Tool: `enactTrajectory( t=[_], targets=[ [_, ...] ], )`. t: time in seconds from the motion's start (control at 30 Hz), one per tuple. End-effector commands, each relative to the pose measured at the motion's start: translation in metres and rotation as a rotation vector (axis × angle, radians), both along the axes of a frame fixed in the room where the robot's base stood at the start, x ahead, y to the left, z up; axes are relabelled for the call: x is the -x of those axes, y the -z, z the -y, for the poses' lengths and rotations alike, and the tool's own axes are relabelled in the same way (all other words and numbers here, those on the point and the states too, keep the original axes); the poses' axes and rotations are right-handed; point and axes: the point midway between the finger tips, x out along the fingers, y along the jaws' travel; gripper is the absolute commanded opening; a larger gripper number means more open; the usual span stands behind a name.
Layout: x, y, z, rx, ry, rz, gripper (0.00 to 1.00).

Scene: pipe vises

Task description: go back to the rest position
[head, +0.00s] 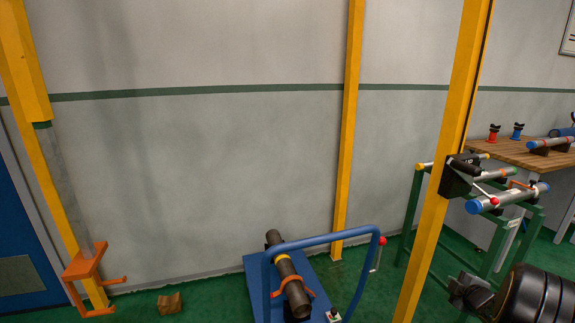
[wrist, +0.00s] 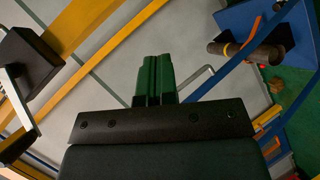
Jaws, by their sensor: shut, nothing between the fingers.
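My gripper (head: 465,291) shows at the lower right of the head view, at the end of my black arm, small and dark. In the wrist view its green fingers (wrist: 155,66) are pressed together with nothing between them. The gripper is apart from everything around it.
A blue cart (head: 258,268) holds a dark pipe (head: 288,275); it also shows in the wrist view (wrist: 238,18). A black vise (head: 456,178) sits on the yellow post. A wooden table (head: 510,150) stands at right. An orange bracket (head: 86,264) and wooden block (head: 169,303) are at lower left.

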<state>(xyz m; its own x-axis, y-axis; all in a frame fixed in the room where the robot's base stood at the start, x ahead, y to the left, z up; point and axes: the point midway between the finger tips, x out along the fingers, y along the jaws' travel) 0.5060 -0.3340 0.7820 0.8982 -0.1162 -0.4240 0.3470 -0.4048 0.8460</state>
Motion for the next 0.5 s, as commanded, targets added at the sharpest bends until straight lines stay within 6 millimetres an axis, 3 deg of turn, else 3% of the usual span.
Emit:
enactTrajectory(
  t=[0.13,0.23,0.37,0.5],
  targets=[
    [0.032,-0.020,0.000,-0.185,0.421,-0.168,0.00],
    [0.062,-0.041,-0.028,-0.332,0.675,-0.271,0.00],
    [0.106,-0.080,-0.098,-0.541,0.944,-0.413,0.00],
    [0.151,-0.122,-0.186,-0.726,1.093,-0.572,0.00]
  ],
)
